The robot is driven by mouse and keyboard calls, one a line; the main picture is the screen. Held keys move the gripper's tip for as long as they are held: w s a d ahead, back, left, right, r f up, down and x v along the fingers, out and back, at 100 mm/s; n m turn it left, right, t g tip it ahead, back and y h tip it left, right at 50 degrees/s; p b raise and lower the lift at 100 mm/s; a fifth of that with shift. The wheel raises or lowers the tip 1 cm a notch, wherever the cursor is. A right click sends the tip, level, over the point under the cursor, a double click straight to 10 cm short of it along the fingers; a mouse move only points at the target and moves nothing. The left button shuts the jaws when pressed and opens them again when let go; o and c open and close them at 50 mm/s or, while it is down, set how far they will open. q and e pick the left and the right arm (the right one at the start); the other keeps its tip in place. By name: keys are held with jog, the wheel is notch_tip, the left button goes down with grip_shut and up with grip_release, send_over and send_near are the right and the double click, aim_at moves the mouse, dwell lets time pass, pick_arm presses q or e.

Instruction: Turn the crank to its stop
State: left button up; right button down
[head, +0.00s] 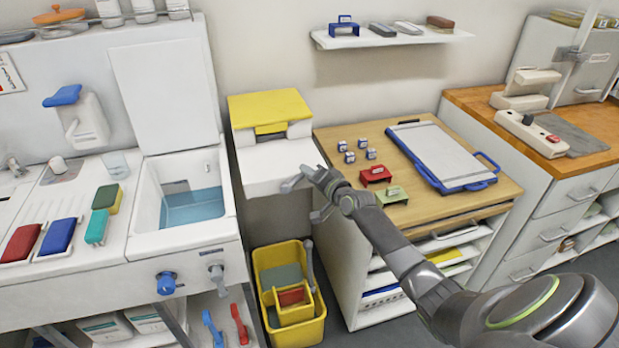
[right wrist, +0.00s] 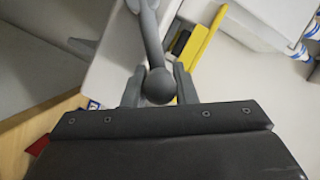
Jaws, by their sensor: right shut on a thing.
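The crank (head: 291,184) is a grey arm at the front of a white machine with a yellow top (head: 268,106). In the right wrist view the crank's arm (right wrist: 151,35) runs up from a round dark grey knob (right wrist: 158,86). My right gripper (head: 318,178) reaches in from the right in the head view and partly hides the crank. In the right wrist view its two fingers (right wrist: 158,90) stand on either side of the knob, shut on it. My left gripper is not in view.
Right of the machine, a wooden-topped cabinet (head: 415,219) carries small cubes, red and green stamps and a blue-edged clipboard (head: 440,155). A yellow bucket (head: 316,335) stands below. A white sink unit (head: 225,205) is to the left. A wall shelf (head: 391,39) hangs above.

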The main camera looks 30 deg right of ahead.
jog(key=shift+s+d+f, duration=0.1)
jog(key=shift+d+f, duration=0.15)
jog(key=shift+f, duration=0.2)
jog(key=c, duration=1.2)
grip_release()
jog(key=shift+o, duration=0.2)
jog(key=shift+a, duration=0.1)
jog(key=shift+r, duration=0.1)
jog(key=shift+s, duration=0.3)
jog(key=s+d+r+p, duration=0.1)
jog(key=s+r+p, duration=0.2)
jog(key=s, duration=1.3)
jog(key=shift+s+d, duration=0.15)
jog(key=shift+d, duration=0.2)
